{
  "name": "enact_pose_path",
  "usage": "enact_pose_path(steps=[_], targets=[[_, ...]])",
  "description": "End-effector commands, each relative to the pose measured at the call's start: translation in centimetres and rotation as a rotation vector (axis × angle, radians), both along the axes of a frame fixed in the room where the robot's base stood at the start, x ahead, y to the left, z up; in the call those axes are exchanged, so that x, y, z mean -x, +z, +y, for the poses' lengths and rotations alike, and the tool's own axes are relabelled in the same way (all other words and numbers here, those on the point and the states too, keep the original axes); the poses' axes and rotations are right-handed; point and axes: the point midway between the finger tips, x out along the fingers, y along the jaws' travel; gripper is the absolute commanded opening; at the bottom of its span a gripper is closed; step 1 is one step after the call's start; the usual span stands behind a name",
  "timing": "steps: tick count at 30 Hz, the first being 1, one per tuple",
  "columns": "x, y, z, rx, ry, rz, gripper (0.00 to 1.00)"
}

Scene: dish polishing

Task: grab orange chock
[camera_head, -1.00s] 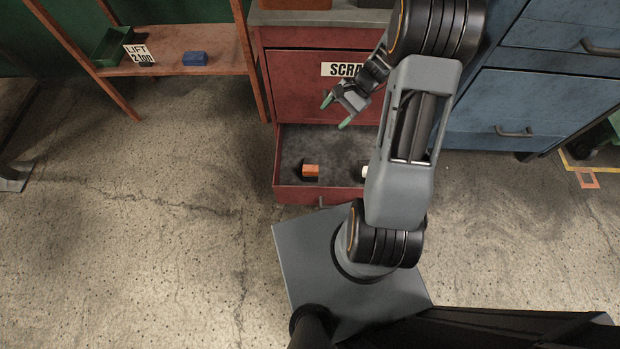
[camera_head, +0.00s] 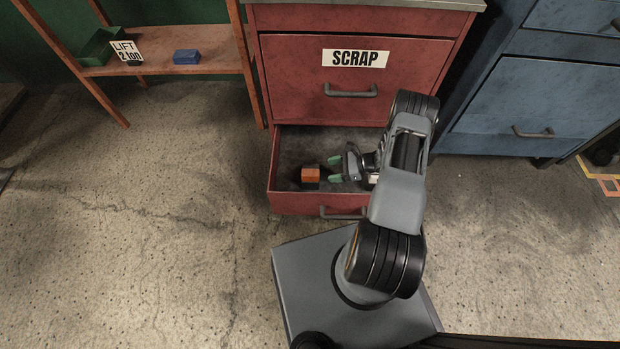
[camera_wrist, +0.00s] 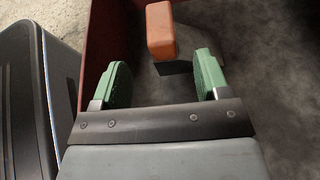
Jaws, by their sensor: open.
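The orange chock (camera_head: 310,174), an orange block with a dark side, sits in the open red drawer (camera_head: 318,203), left of my gripper. In the wrist view the orange chock (camera_wrist: 160,32) lies ahead of and between the two green fingertips, with a dark part below its orange face. My gripper (camera_head: 336,169) is open and empty, down at the drawer and pointing left towards the chock. In the wrist view my gripper (camera_wrist: 160,80) shows its fingers apart, with the chock just beyond them. I cannot tell the exact gap.
A pale object (camera_head: 373,178) is partly hidden beside my gripper in the drawer. The red SCRAP cabinet front (camera_head: 310,100) rises behind the drawer. A blue cabinet (camera_head: 530,110) stands at right. A shelf with a blue block (camera_head: 187,57) is at left. Floor at left is clear.

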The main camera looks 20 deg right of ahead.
Motion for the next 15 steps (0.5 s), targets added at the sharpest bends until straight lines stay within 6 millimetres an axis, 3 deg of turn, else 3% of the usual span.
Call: enact_pose_path(steps=[6, 15], targets=[[-0.9, -1.4, 2.9, 0.002, 0.003, 0.001, 0.68], [-1.4, -2.2, 4.5, 0.001, 0.003, 0.001, 0.68]])
